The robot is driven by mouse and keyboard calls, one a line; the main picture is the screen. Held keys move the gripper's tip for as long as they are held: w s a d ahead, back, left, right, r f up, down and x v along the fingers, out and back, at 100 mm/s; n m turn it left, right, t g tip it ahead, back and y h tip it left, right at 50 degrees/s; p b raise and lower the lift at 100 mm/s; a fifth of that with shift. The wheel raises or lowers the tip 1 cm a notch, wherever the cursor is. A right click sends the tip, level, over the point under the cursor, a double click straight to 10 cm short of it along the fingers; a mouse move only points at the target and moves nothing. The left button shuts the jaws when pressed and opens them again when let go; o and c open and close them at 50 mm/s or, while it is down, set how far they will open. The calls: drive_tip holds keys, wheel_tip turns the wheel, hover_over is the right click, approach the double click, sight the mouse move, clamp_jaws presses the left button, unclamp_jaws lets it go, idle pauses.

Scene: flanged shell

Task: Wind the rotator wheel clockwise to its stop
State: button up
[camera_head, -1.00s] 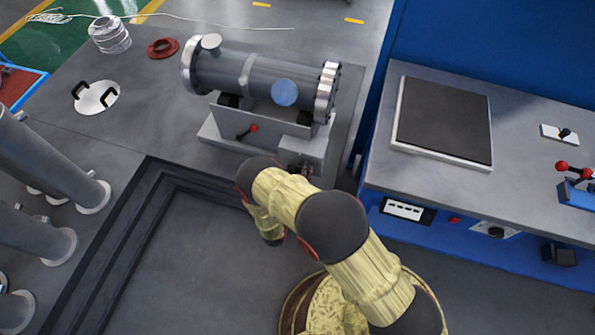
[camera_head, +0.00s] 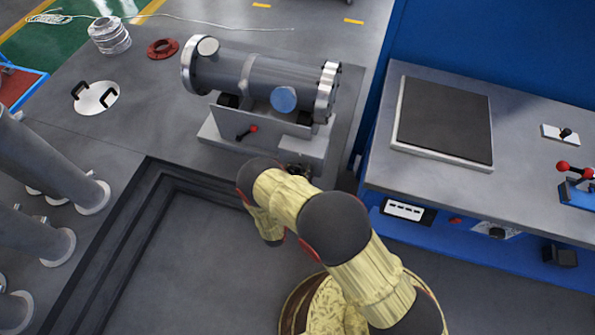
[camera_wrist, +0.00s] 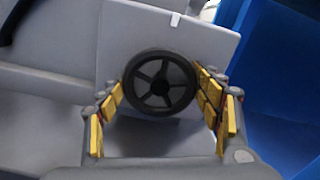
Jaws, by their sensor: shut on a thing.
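The rotator wheel (camera_wrist: 160,83) is black with spokes and faces me in the wrist view, on the light grey front of the rotator housing (camera_head: 303,147). My gripper (camera_wrist: 158,85) has a yellow-padded finger on each side of the wheel and is shut on its rim. In the head view the wheel and fingers are mostly hidden by my wrist. The grey flanged shell (camera_head: 262,78) lies across the rotator above the housing. Its blue round port (camera_head: 284,98) faces forward, and a capped stub (camera_head: 208,46) stands at its left end.
A small red-knobbed lever (camera_head: 253,129) sticks out of the rotator's front, left of the wheel. A blue workbench (camera_head: 470,215) stands close on the right. Grey pipes (camera_head: 50,175) are at the left. The floor left of my arm is clear.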

drive_tip(key=shift+s+f, duration=0.1)
drive_tip(key=shift+f, duration=0.05)
drive_tip(key=o, duration=1.1)
drive_tip(key=shift+c, duration=0.2)
drive_tip(key=shift+o, duration=0.5)
drive_tip(key=v, duration=1.1)
drive_tip(key=shift+s+a, duration=0.15)
drive_tip(key=shift+s, duration=0.25)
